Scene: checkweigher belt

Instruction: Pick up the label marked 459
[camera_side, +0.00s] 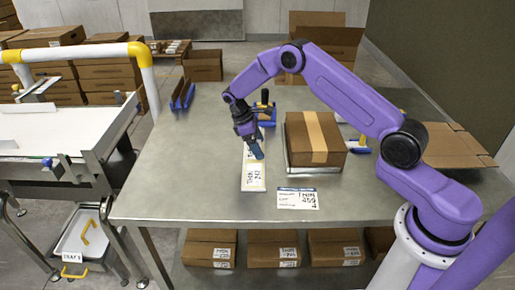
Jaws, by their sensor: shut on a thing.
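The label marked 459 (298,198) is a white card with a blue top edge and black print. It lies flat on the steel table near its front edge. My gripper (257,152) is to the upper left of that label and apart from it, over a pale strip (255,186) with printed labels. Its blue tip end points down at the strip. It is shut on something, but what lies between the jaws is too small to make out.
A taped cardboard box (315,138) stands on a metal plate right of my gripper. A blue-and-yellow tool (265,105) stands behind it. Blue-edged holders (183,95) and an open box (203,66) are farther back. The steel table (180,185) is clear at front left.

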